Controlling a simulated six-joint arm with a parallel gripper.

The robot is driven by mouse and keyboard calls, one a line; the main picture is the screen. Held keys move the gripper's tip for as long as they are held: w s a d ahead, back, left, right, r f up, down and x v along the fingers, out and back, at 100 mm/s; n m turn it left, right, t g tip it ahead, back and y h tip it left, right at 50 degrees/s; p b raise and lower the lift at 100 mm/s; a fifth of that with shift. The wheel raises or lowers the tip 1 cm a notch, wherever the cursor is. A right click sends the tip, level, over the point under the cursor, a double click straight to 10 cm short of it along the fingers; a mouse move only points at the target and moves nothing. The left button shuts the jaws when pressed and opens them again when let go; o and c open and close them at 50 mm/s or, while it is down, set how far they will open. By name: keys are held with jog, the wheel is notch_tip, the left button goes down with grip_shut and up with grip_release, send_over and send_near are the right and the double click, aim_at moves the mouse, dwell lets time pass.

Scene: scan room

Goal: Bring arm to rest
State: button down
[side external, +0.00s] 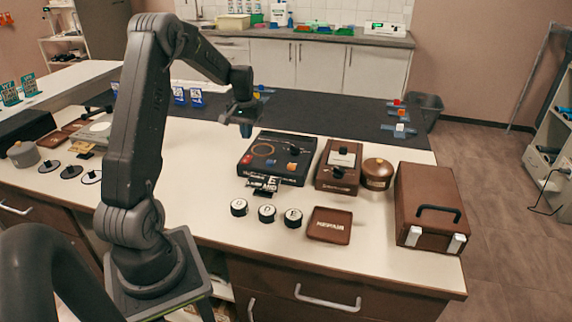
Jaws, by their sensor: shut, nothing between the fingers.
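My gripper (246,127) hangs pointing down over the worktop, above and a little left of a black box. Its fingers are small and dark here, and they are shut with nothing held. The gripper looks apart from the things below it. My arm rises from its base at the front edge of the table, bends at the top and reaches to the right.
Under and right of the gripper are the black box (262,178), brown box (325,178), round pot (377,174), brown case (425,195) and "REPAIR" tray (330,237). Several round labelled pieces (266,214) stand in front. The dark mat (340,115) behind is mostly clear.

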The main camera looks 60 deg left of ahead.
jog(key=s+d+r+m+t+y, duration=0.1)
jog(key=d+r+m, duration=0.1)
jog(key=d+r, duration=0.7)
jog(key=d+r+m+t, duration=0.2)
jog(key=d+r+m, duration=0.15)
jog(key=d, duration=0.95)
jog(key=s+d+r+m+t+h, duration=0.1)
jog(key=s+d+r+m+t, duration=0.1)
jog(key=s+d, duration=1.1)
jog(key=shift+s+d+r+m+t, duration=0.2)
jog(key=shift+d+m+t, duration=0.1)
jog(key=shift+d+m, duration=0.5)
